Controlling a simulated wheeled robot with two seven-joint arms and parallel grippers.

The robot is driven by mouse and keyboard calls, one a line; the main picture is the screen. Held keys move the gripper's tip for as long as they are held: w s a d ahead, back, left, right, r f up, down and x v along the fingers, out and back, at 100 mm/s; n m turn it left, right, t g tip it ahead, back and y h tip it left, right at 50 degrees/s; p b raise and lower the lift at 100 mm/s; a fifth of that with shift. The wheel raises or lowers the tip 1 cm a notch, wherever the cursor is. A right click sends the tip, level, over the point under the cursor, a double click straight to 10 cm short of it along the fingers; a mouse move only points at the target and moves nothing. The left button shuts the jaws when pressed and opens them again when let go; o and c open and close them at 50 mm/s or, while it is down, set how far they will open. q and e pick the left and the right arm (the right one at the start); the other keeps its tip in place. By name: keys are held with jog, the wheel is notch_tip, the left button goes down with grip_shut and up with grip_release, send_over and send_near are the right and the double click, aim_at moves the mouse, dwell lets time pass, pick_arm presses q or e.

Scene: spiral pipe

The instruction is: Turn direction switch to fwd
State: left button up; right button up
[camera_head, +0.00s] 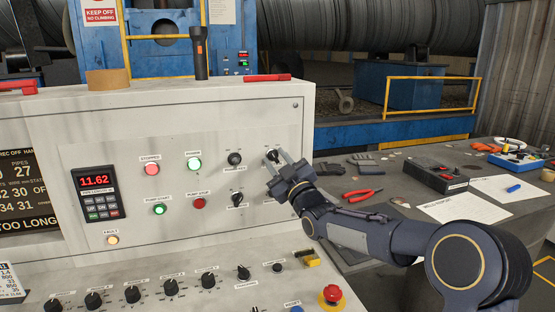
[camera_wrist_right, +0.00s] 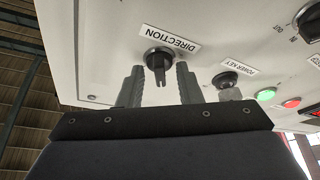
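The direction switch is a black rotary knob (camera_wrist_right: 158,62) under an upside-down "DIRECTION" label (camera_wrist_right: 172,38) in the right wrist view. In the head view the switch (camera_head: 273,155) is at the right end of the upper row on the white panel. My right gripper (camera_wrist_right: 160,82) is open, its two grey fingers on either side of the knob with a visible gap at each side. In the head view my right gripper (camera_head: 280,159) reaches the switch from the right and partly covers it and its label. My left gripper is not in view.
A power key switch (camera_wrist_right: 226,80) sits beside the direction switch. Other knobs and lit buttons, such as a green one (camera_head: 194,164), are on the panel. A red emergency stop (camera_head: 332,294) is below. A table (camera_head: 400,185) with red pliers (camera_head: 358,195) is at right.

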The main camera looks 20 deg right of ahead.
jog(key=c, duration=0.6)
jog(key=shift+f+m+h+b, duration=0.3)
jog(key=shift+m+b, duration=0.3)
jog(key=shift+b, duration=0.3)
jog(key=shift+c, duration=0.2)
jog(key=m+h+b, duration=0.1)
jog(key=m+b, duration=0.1)
jog(key=m+t+h+b, duration=0.1)
jog(key=m+b, duration=0.2)
jog(key=shift+a+m+h, duration=0.2)
jog(key=shift+m+h, duration=0.1)
jog(key=m+h+b, duration=0.1)
jog(key=m+h, duration=0.1)
jog(key=m, duration=0.2)
jog(key=shift+r, duration=0.15)
jog(key=shift+a+m+h, duration=0.1)
jog(key=shift+m+h, duration=0.7)
jog(key=shift+m, duration=0.4)
jog(key=shift+w+m+g+h, duration=0.15)
jog(key=shift+m+h, duration=0.3)
jog(key=shift+m, duration=0.6)
jog(key=shift+s+m+g+h, duration=0.15)
jog(key=shift+m+h, duration=0.3)
jog(key=shift+m, duration=0.6)
